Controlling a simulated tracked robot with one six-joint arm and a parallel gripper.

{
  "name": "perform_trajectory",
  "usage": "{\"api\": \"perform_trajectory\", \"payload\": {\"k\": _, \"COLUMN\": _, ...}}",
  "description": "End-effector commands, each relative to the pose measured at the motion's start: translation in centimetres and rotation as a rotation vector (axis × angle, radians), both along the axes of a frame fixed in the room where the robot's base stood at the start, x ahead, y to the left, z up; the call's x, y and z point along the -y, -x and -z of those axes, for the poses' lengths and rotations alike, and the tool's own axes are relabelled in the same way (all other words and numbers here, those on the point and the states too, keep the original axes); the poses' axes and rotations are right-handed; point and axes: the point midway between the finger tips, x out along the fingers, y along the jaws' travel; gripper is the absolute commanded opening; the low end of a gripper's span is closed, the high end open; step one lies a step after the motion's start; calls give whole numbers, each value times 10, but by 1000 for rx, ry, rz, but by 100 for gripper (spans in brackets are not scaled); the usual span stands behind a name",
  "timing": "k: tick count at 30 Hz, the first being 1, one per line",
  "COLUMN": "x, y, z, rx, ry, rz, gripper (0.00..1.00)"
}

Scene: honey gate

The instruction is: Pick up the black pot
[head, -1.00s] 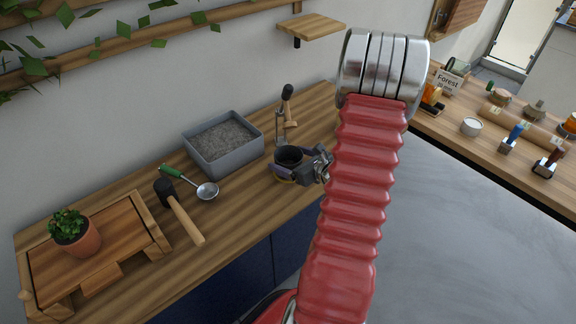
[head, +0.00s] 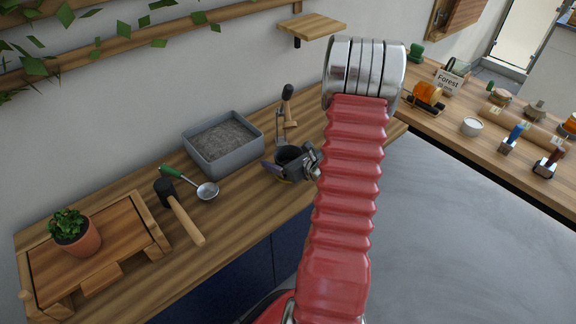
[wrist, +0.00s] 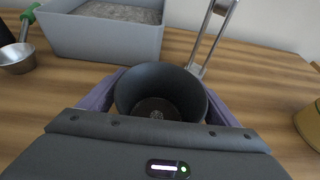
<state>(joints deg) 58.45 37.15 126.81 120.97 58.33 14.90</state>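In the wrist view the open mouth of the black pot (wrist: 160,92) is in the middle, with a dark round bottom inside. My gripper (head: 280,168) reaches it from the right. Its purple fingers (wrist: 163,84) are spread wide, one on each side of the pot. The gripper looks open around the pot. Whether the fingers touch its wall is hard to see.
A ladle (head: 205,190) and mallet (head: 180,210) lie left. A yellow container (wrist: 310,124) shows at right in the wrist view.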

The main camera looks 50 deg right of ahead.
Motion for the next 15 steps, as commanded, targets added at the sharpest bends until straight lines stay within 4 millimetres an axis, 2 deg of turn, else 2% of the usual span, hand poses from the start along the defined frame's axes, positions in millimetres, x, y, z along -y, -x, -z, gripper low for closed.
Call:
{"api": "perform_trajectory", "payload": {"k": 2, "x": 0, "y": 0, "z": 0, "rx": 0, "ry": 0, "rz": 0, "gripper": 78}}
{"api": "perform_trajectory", "payload": {"k": 15, "x": 0, "y": 0, "z": 0, "rx": 0, "ry": 0, "rz": 0, "gripper": 47}}
